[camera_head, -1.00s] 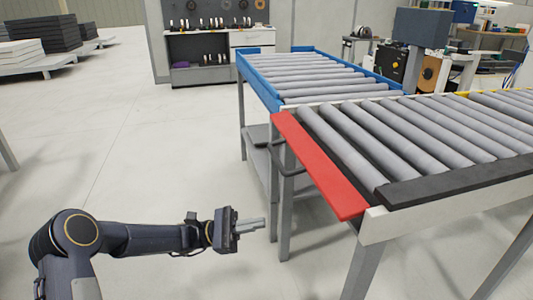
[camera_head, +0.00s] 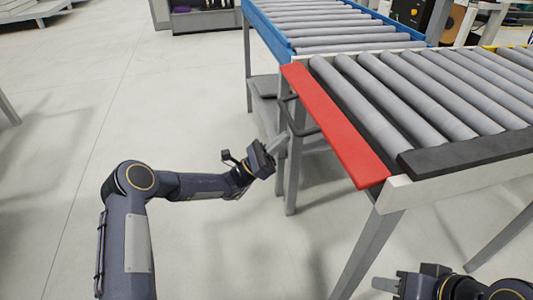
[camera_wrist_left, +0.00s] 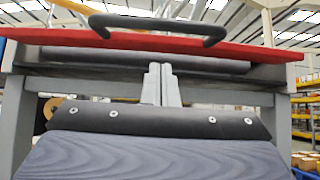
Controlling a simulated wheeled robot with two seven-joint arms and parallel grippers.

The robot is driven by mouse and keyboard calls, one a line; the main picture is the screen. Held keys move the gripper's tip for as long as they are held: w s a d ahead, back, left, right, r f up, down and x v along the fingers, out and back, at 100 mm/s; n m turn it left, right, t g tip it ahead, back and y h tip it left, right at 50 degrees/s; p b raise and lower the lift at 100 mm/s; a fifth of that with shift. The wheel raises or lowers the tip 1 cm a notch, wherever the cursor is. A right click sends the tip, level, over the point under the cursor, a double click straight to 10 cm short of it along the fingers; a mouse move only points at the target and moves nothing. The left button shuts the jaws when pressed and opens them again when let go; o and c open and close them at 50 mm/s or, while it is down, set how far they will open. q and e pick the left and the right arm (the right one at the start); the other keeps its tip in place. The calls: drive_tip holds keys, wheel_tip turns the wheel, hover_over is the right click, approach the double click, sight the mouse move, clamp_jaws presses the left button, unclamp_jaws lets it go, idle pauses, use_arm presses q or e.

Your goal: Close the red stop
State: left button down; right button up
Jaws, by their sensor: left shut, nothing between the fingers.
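The red stop (camera_head: 335,125) is a long flat red bar along the near left end of the roller conveyor. Its black handle (camera_head: 288,121) hangs at its outer side. In the left wrist view the red stop (camera_wrist_left: 262,49) crosses the upper part, with the curved black handle (camera_wrist_left: 160,24) above the fingers. My left gripper (camera_head: 277,145) is shut and empty, below and left of the stop, apart from it; its fingers also show in the left wrist view (camera_wrist_left: 161,84). My right gripper (camera_head: 384,285) is at the bottom right, partly cut off; its jaw opening is unclear.
Grey rollers (camera_head: 420,95) lie behind the stop, with a black strip (camera_head: 470,152) at the near edge. A blue-framed conveyor (camera_head: 268,32) joins at the back. Table legs (camera_head: 292,180) and a lower shelf (camera_head: 266,100) stand near my left gripper.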

use_arm(q)
wheel_tip(320, 180, up, 4)
drive_tip(key=shift+f, duration=0.2)
drive_tip(key=shift+a+r, duration=0.1)
wheel_tip(320, 180, up, 15)
drive_tip(key=d+g+y+p, duration=0.25)
drive_tip(key=y+p, duration=0.75)
drive_tip(key=p, duration=1.5)
drive_tip(key=w+d+r+y+p, duration=0.1)
drive_tip(key=w+d+r+p, duration=0.1)
drive_tip(key=d+p, duration=0.1)
drive_tip(key=w+d+r+g+p, duration=0.1)
drive_tip(key=d+r+p, duration=0.2)
drive_tip(key=d, duration=0.3)
drive_tip(key=shift+w+d+y+p, duration=0.15)
drive_tip(key=shift+w+y+p, duration=0.15)
drive_tip(key=shift+w+y, duration=0.1)
